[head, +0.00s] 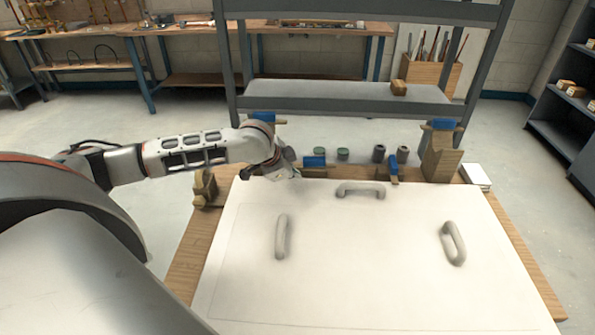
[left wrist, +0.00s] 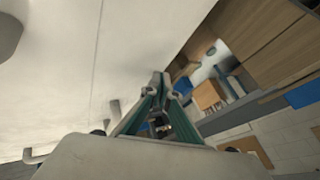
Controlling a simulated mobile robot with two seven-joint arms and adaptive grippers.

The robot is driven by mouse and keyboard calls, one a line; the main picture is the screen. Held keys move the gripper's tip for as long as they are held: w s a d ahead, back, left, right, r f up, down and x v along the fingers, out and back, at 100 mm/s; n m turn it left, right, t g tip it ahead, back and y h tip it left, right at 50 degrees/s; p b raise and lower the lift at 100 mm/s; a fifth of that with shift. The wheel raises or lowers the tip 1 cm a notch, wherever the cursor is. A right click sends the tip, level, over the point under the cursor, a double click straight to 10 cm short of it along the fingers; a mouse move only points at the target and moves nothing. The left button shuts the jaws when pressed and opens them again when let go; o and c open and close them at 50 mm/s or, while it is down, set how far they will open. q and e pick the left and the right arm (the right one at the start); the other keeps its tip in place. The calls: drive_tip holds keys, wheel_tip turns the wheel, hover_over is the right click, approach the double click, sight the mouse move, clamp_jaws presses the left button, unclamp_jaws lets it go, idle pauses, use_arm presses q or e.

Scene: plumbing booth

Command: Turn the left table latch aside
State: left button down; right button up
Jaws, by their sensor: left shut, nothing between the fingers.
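A white panel (head: 350,255) with several grey handles lies on the wooden table (head: 190,245). At its far edge sits a small latch with a blue top (head: 314,162), the left one of two. A similar blue-topped latch (head: 393,166) stands to its right. My left gripper (head: 292,174) is just left of the left latch, low over the panel's far edge; I cannot tell whether it touches the latch. In the left wrist view its fingers (left wrist: 160,82) are together with nothing between them. Blue and wooden parts (left wrist: 208,95) show beside the fingertips. My right gripper is out of view.
A wooden block with a blue top (head: 440,158) stands at the table's back right, and another wooden block (head: 205,188) at the left edge. Several small round parts (head: 378,153) stand behind the latches. A grey shelf frame (head: 350,97) rises behind the table.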

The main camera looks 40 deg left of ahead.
sight(302, 179)
use_arm(q)
drive_tip(key=x, duration=0.3)
drive_tip(key=shift+w+a+b, duration=0.15)
drive_tip(key=shift+w+b, duration=0.05)
drive_tip(key=shift+b, duration=0.1)
drive_tip(key=shift+w+a+r, duration=0.1)
drive_tip(key=shift+w+a, duration=0.6)
drive_tip(key=shift+w, duration=0.15)
drive_tip(key=shift+w+a, duration=0.3)
drive_tip(key=shift+w, duration=0.15)
drive_tip(key=shift+r, duration=0.1)
